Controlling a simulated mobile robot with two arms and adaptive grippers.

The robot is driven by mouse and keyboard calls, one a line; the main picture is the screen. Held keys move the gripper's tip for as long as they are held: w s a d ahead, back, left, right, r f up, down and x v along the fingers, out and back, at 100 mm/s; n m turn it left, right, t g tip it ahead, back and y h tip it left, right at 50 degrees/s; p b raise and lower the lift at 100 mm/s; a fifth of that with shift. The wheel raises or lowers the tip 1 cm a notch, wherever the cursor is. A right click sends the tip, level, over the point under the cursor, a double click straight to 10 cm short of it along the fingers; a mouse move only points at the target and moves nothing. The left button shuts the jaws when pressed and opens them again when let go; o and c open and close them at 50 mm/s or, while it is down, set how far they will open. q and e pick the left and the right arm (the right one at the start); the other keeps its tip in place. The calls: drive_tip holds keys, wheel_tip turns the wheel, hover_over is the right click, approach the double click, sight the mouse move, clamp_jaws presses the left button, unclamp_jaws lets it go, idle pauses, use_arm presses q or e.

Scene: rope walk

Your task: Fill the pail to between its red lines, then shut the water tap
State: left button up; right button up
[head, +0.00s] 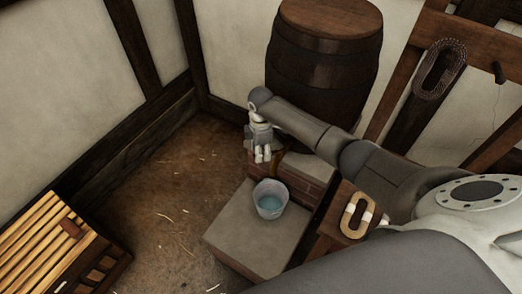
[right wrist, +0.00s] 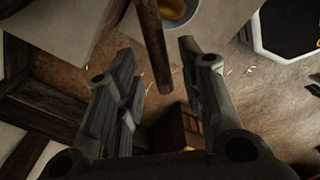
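The pail (head: 270,199) stands upright on a grey stone slab (head: 240,231) in front of the barrel. Bluish water shows inside it; its red lines cannot be made out. My right gripper (head: 262,155) is above and behind the pail, pointing down. In the right wrist view its two fingers (right wrist: 160,62) are spread apart. A brown bar (right wrist: 153,42), possibly part of the tap, reaches between them without visible contact. A round vessel, probably the pail (right wrist: 174,10), is cut off at the top edge. The tap is not clear in the head view. My left gripper is not in view.
A large dark barrel (head: 324,62) stands behind my right arm on brickwork (head: 303,176). A slatted wooden crate (head: 62,250) is at lower left. A rope coil (head: 440,70) hangs at right, and another coil (head: 357,216) lies near my arm. The straw-strewn floor (head: 178,185) is open.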

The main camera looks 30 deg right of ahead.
drive_tip(key=shift+f, duration=0.4)
drive_tip(key=shift+c, duration=0.2)
clamp_jaws()
